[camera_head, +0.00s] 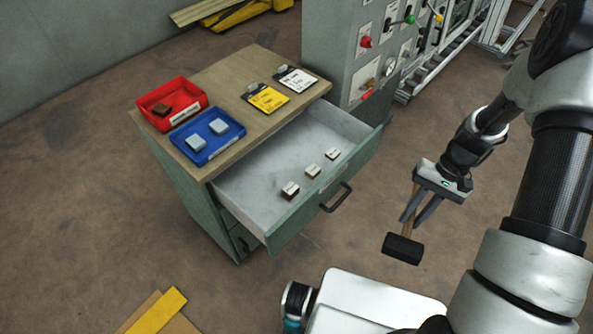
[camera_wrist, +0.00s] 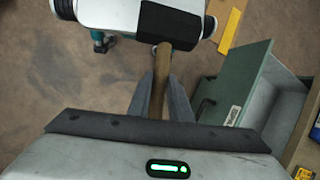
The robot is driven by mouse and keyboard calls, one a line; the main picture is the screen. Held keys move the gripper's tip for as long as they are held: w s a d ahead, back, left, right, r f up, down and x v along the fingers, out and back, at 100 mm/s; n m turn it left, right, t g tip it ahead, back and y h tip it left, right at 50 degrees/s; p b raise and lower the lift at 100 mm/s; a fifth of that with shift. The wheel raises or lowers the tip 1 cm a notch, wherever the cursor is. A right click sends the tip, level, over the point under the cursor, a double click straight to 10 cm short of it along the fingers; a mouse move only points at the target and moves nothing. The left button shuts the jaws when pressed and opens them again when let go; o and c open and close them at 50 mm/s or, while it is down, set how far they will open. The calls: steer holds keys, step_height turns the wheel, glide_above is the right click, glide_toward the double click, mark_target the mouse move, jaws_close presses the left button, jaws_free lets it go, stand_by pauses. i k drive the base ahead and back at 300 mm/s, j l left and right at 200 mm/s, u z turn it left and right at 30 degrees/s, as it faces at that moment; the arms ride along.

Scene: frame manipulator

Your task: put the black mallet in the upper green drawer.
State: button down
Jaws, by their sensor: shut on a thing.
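My gripper (camera_head: 420,213) is shut on the wooden handle of the black mallet (camera_head: 403,248). The mallet hangs with its black head down, to the right of the drawer and apart from it. In the wrist view my gripper's fingers (camera_wrist: 161,100) close on the handle, and the black mallet head (camera_wrist: 157,22) shows at the top. The upper green drawer (camera_head: 318,198) is pulled open. Several small labelled blocks (camera_head: 313,170) stand inside along its front, and the rest of its floor is bare. In the wrist view the open drawer (camera_wrist: 238,85) is at the right.
On the wooden cabinet top (camera_head: 240,75) stand a red bin (camera_head: 192,95) and a blue tray (camera_head: 205,155), with yellow (camera_head: 268,100) and white cards. A grey control panel (camera_head: 345,40) stands behind the cabinet. A yellow bar (camera_head: 158,312) lies on the floor at the front left.

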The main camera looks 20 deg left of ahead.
mark_target(290, 168)
steer(key=i+l+u, duration=0.15)
steer(key=u, duration=0.2)
steer(key=i+l+u, duration=0.15)
steer(key=u, duration=0.25)
steer(key=i+l+u, duration=0.1)
steer(key=l+u, duration=0.25)
steer(key=i+l+u, duration=0.3)
steer(key=l+u, duration=0.3)
